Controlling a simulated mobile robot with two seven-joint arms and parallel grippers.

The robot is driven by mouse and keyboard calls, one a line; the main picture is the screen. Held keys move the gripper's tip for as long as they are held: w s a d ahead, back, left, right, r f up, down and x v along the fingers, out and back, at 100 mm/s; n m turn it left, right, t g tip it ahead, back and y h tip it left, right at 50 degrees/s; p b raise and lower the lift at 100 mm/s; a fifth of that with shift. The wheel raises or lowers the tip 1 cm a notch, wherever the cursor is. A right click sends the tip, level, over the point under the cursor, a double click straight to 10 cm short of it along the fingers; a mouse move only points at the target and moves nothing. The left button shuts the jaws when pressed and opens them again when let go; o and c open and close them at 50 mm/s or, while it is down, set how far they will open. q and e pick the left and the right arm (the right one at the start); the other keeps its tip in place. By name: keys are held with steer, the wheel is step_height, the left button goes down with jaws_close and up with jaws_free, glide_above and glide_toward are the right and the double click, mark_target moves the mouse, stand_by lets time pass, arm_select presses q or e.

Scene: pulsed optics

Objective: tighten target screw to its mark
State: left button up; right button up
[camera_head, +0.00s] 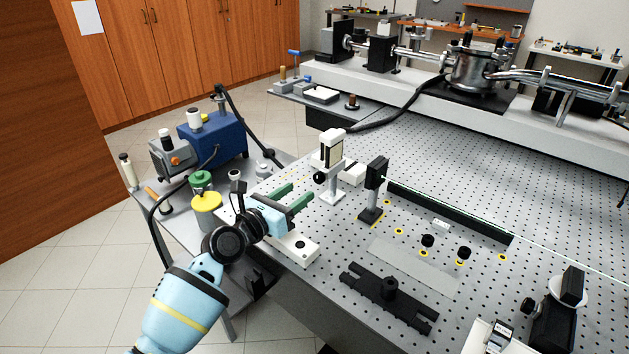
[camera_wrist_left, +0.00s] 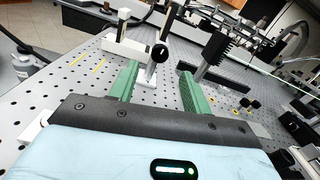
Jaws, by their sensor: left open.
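My left gripper (camera_head: 291,197) is open, its two green fingers pointing toward the optics table; they also show in the left wrist view (camera_wrist_left: 158,82). Nothing shows between the fingertips. Beyond them stands a white post mount (camera_head: 332,165) with a black round knob (camera_head: 319,178) on its side. In the left wrist view the knob (camera_wrist_left: 159,53) appears between the fingers, farther off. Two black knobbed screws (camera_head: 428,240) (camera_head: 463,253) stand upright on the table, with yellow rings at their feet. I cannot tell which screw is the target, and no mark is readable. My right gripper is not in view.
A black post mount (camera_head: 374,190) and a long black bar (camera_head: 450,213) stand beyond the gripper. A black clamp plate (camera_head: 388,297) lies near the front edge. A side cart (camera_head: 175,215) holds a blue box (camera_head: 212,135). The perforated table (camera_head: 480,150) has clear room behind the bar.

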mark_target(317, 179)
arm_select(q)
steer(key=x, duration=0.3)
steer(key=b+x, duration=0.1)
steer(key=x, duration=0.1)
steer(key=shift+w+d+f, duration=0.2)
steer(key=shift+w+d, duration=0.05)
steer(key=shift+w, duration=0.05)
steer(key=shift+w+d+r+b, duration=0.1)
steer(key=shift+w+d+b, duration=0.25)
steer(key=shift+w, duration=0.2)
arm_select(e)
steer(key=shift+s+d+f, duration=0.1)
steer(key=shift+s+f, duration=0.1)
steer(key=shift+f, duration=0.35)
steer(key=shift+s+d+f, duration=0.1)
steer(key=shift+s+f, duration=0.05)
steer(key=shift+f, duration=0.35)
arm_select(q)
steer(key=c, duration=1)
steer(key=shift+m, duration=0.8)
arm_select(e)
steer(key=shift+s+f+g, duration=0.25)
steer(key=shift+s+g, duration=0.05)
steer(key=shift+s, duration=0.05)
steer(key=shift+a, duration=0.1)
arm_select(q)
steer(key=o, duration=1)
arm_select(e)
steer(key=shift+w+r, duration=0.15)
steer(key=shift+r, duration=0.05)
